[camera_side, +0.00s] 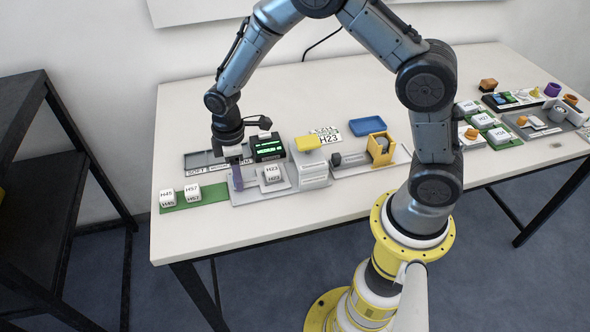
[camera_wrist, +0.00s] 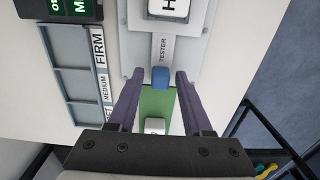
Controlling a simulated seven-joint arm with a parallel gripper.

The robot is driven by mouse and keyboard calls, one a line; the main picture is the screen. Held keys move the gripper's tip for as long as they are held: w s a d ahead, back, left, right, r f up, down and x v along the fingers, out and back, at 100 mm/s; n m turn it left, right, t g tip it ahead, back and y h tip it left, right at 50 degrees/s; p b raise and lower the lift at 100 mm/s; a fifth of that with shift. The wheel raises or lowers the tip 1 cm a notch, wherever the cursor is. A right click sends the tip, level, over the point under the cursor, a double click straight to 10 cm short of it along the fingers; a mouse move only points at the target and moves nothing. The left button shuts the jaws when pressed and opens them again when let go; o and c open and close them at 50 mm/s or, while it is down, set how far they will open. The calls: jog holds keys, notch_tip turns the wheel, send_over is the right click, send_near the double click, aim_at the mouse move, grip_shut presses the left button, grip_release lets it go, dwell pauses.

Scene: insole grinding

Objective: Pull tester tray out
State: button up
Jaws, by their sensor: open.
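The tester tray is a light grey slide labelled TESTER (camera_wrist: 163,52) in the wrist view, with a blue handle (camera_wrist: 160,78) at its near end. A white block marked H23 (camera_side: 272,175) sits on it in the side view; only part of the block shows at the top of the wrist view (camera_wrist: 169,9). My gripper (camera_side: 238,187) is open and points down at the left end of the tester. In the wrist view its two purple fingers (camera_wrist: 160,75) stand either side of the blue handle, with gaps on both sides. The fingers hide the handle in the side view.
A green mat (camera_side: 209,195) with white blocks lies left of the tester. A sorting tray (camera_side: 203,160) with FIRM and MEDIUM labels and a black display (camera_side: 267,147) stand behind. A white machine with a yellow top (camera_side: 308,144) stands right. The table's front edge is close.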

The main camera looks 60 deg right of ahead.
jog(key=shift+r, duration=3)
jog(key=s+d+r+m+t, duration=0.1)
jog(key=s+r+t, duration=0.15)
jog(key=r, duration=0.35)
jog(key=s+d+r+m+t, duration=0.1)
jog(key=s+d+r, duration=0.15)
jog(key=r, duration=0.45)
jog(key=s+r+t, duration=0.1)
jog(key=s+r, duration=0.2)
jog(key=r, duration=0.3)
jog(key=s+d+f+m+t, duration=0.1)
jog(key=s+m, duration=0.6)
jog(key=s, duration=0.9)
jog(key=shift+s+d, duration=0.2)
jog(key=shift+d, duration=0.25)
